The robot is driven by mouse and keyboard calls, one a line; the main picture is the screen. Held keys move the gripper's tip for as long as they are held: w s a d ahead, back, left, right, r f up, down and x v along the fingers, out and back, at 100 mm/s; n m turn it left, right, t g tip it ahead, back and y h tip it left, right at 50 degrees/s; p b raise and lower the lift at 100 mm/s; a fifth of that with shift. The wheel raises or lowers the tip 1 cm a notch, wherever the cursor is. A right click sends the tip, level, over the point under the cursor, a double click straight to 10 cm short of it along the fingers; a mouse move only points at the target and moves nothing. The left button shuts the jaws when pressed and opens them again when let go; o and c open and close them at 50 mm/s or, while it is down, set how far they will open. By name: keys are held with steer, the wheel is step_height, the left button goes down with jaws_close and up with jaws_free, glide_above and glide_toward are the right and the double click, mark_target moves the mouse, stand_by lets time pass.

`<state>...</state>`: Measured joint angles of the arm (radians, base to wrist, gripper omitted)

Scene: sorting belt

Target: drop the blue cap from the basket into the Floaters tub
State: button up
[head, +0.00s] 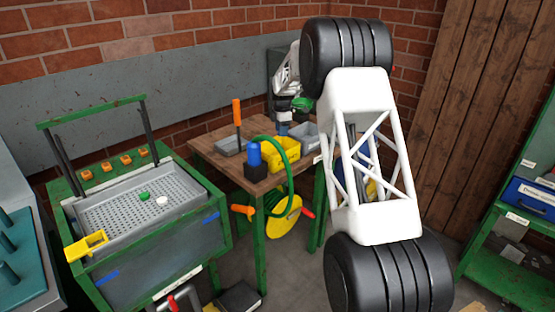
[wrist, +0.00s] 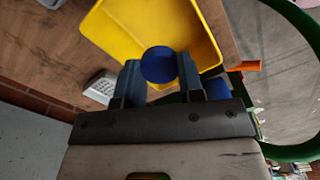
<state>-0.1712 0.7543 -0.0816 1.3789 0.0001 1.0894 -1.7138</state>
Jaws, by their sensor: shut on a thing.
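The blue cap (wrist: 160,64) is held between the two fingers of my gripper (wrist: 159,78) in the wrist view. Behind the cap in that view is the open yellow tub (wrist: 108,22), and the cap overlaps its inside near the lower edge. In the head view my gripper (head: 283,127) is small and partly hidden, above the back of the wooden table, by the yellow tub (head: 284,154). I cannot read a Floaters label on any tub. The perforated basket (head: 110,207) at the left holds a green cap (head: 144,195) and a white cap (head: 162,200).
A grey tub (head: 304,136) is beside the yellow tub, and a grey tray (head: 229,147) is at the table's left. A blue-topped beacon (head: 254,158) and a green hoop (head: 290,165) stand at the table's front. An upright orange handle (head: 237,112) is behind them.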

steer(key=shift+f, duration=2.3)
steer(key=o, duration=1)
steer(key=shift+c, duration=0.2)
steer(key=shift+r, duration=3.85)
